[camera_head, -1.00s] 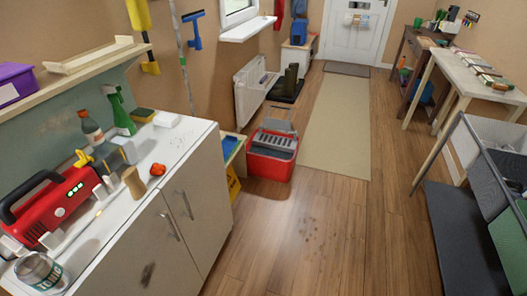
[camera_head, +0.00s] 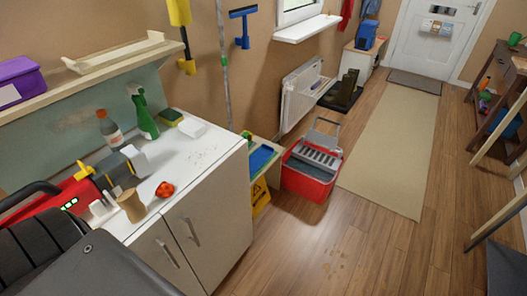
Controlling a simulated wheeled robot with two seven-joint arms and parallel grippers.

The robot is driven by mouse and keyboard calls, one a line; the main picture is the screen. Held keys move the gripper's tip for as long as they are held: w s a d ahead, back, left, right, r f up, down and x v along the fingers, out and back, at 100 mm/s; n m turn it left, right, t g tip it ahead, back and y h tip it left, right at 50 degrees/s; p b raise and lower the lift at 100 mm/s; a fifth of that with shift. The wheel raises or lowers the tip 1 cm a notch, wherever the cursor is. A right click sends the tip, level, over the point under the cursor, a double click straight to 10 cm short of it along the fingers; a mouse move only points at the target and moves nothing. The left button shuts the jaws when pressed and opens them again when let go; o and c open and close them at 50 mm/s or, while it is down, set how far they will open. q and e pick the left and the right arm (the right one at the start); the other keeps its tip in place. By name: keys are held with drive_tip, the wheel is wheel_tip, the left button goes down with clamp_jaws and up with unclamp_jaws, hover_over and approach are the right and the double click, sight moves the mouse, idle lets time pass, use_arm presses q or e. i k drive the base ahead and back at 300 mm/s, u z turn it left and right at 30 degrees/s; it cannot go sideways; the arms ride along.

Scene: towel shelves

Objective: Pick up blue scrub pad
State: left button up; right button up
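A flat blue item (camera_head: 261,157) lies on a low stand beside the right end of the white cabinet; I cannot tell for sure whether it is the blue scrub pad. No other blue pad shows clearly. A dark grey part of my own arm fills the lower left corner, in front of the cabinet. Neither of my grippers is in view.
A red bucket (camera_head: 311,172) stands on the floor near the low stand.

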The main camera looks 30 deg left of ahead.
sight(261, 156)
drive_tip(key=z, duration=0.05)
drive_tip(key=i, duration=1.5)
drive_tip(key=u, duration=3.15)
